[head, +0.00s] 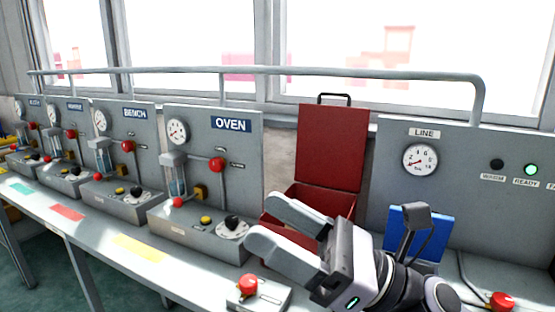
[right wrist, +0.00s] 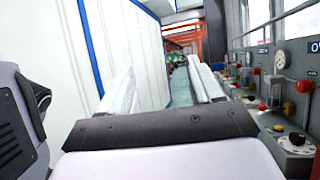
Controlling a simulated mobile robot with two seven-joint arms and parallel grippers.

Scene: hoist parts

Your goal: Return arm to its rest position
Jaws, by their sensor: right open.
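My right gripper (head: 268,225) is in the head view at the lower middle, in front of the red box. Its two fingers point left and stand apart, with nothing between them. In the right wrist view the fingers (right wrist: 160,88) also stand apart and empty, facing down a long aisle. The rest of my right arm comes in from the lower right of the head view. My left gripper does not show in either view.
An open red metal box (head: 331,145) stands behind my right gripper. The OVEN panel (head: 213,135) is to its left, the LINE panel (head: 455,165) to its right. A red-button box (head: 255,293) sits just below the fingers. A blue board (head: 428,227) stands behind my wrist.

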